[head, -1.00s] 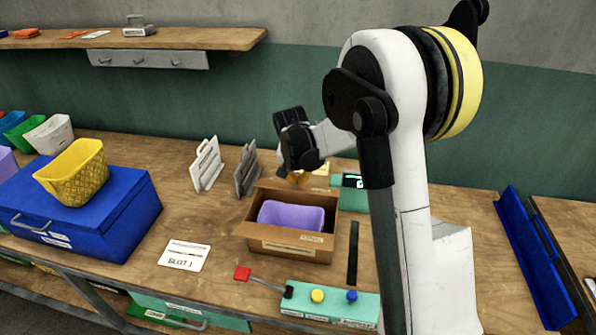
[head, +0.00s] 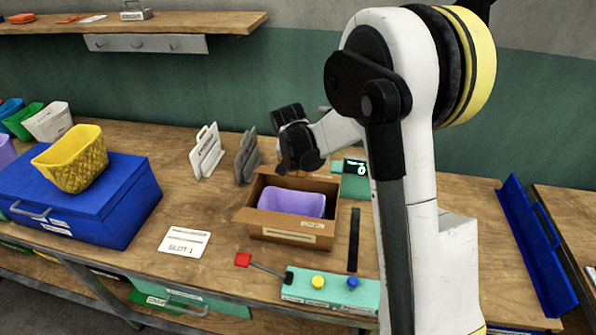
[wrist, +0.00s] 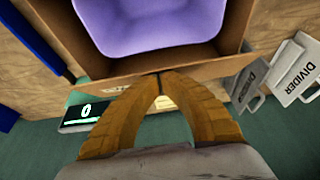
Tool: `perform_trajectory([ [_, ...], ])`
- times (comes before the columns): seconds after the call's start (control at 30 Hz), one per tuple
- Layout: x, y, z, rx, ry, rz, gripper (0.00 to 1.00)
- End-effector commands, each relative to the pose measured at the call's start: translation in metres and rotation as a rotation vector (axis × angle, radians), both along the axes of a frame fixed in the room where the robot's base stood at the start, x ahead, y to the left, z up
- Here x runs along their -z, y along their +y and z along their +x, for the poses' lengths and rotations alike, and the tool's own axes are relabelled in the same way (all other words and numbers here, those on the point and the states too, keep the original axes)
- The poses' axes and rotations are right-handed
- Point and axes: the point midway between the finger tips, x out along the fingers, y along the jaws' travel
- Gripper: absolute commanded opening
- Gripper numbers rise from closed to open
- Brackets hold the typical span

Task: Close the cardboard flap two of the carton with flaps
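The brown cardboard carton (head: 282,232) stands on the bench with a purple basket (head: 296,202) inside; the basket also fills the top of the wrist view (wrist: 150,22). A strip of cardboard shows along the carton's far side (head: 312,184); I cannot tell which flap is number two. My gripper (wrist: 158,74) has its two orange fingers meeting at the tips, with nothing visible between them. The tips are at the carton's far edge; whether they touch it is unclear. In the head view the fingers are largely hidden behind the black wrist.
Grey and white dividers (head: 246,158) stand left of the carton. A green scale (head: 354,182) with a lit display is close behind right. A green button box (head: 330,288) with a red-tipped lever stands in front. A blue case (head: 75,205) is at left.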

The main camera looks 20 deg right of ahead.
Motion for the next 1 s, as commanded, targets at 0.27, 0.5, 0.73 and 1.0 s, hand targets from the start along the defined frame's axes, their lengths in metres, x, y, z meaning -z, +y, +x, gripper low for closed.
perform_trajectory([
  [0.27, 0.005, 0.002, -0.003, -0.002, -0.042, -0.028, 0.00],
  [0.5, 0.014, 0.006, -0.007, -0.002, -0.120, -0.080, 0.00],
  [0.73, 0.026, 0.009, -0.012, -0.004, -0.232, -0.156, 0.00],
  [1.0, 0.031, 0.009, -0.014, -0.001, -0.250, -0.168, 0.00],
])
